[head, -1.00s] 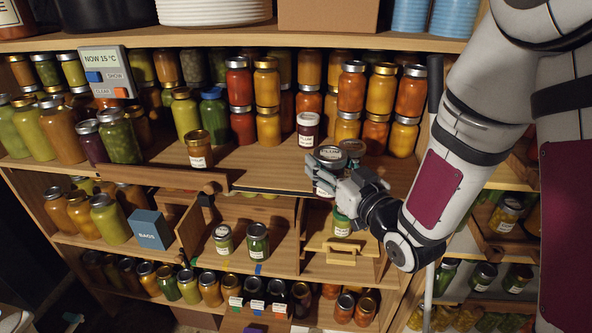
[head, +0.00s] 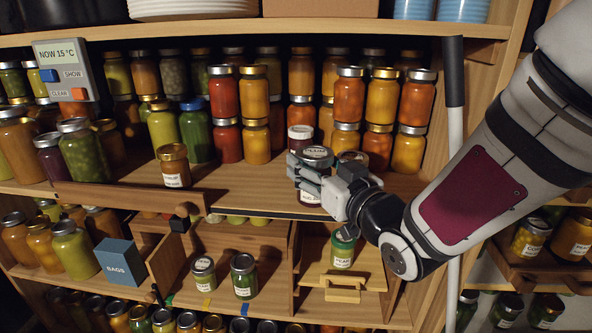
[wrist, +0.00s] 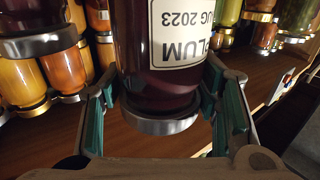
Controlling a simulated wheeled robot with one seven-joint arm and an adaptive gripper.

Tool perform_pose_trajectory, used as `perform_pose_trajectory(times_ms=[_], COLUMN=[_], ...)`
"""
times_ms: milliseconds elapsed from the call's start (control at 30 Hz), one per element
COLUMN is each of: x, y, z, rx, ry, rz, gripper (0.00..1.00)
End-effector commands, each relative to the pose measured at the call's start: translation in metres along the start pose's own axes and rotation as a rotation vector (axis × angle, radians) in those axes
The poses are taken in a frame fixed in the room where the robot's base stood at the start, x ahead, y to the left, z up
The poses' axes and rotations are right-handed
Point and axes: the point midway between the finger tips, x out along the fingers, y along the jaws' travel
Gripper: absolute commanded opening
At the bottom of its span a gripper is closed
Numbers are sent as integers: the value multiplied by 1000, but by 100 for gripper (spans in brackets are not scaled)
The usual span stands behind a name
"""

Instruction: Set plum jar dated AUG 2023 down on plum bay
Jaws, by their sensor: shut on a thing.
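My gripper (head: 322,178) is shut on a dark plum jar (head: 310,198) at the front edge of the upper shelf. In the wrist view the jar (wrist: 158,85) appears inverted between green-padded fingers, with a white label reading PLUM and AUG 2023. The fingers hide part of the jar in the head view, and I cannot tell whether its base touches the shelf. Another dark jar with a pale lid (head: 300,133) stands just behind it. I cannot make out a sign marking the plum bay.
Red and orange jars (head: 349,100) are stacked behind. A brown labelled jar (head: 173,167) stands to the left, with bare shelf (head: 240,182) between. Open compartments with green jars (head: 244,277) lie below.

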Motion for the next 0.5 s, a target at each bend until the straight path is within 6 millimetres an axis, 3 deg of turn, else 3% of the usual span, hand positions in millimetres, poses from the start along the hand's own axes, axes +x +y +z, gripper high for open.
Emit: perform_pose_trajectory(times_ms=[500], x=[89], y=[8], z=[9], rx=[0], ry=[3], rz=[-2], gripper=[10])
